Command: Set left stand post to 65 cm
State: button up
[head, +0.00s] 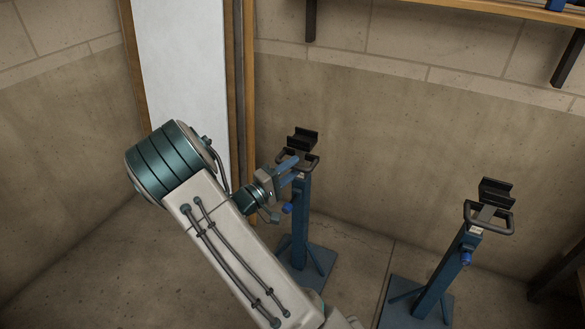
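Two blue stands with black cradles stand on the floor. The left stand post (301,218) is upright, with a black V-shaped cradle (302,138) and a dark loop handle (312,162) at its top. A blue knob (287,208) sits on the left side of its post. My gripper (293,170) is at the upper part of the left stand, its blue fingers close to the handle and just below the cradle. The fingers overlap the stand in the picture, so I cannot tell whether they touch or grip it. No height marking is readable.
The right stand (447,268) has a similar cradle, handle and blue knob. A wooden shelf (500,9) on dark brackets is on the wall at upper right. A white panel (181,70) in a wooden frame stands behind my arm. Some floor between the stands is clear.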

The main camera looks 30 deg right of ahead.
jog(key=p+v, duration=0.2)
jog(key=v, duration=1.1)
jog(key=shift+p, duration=0.4)
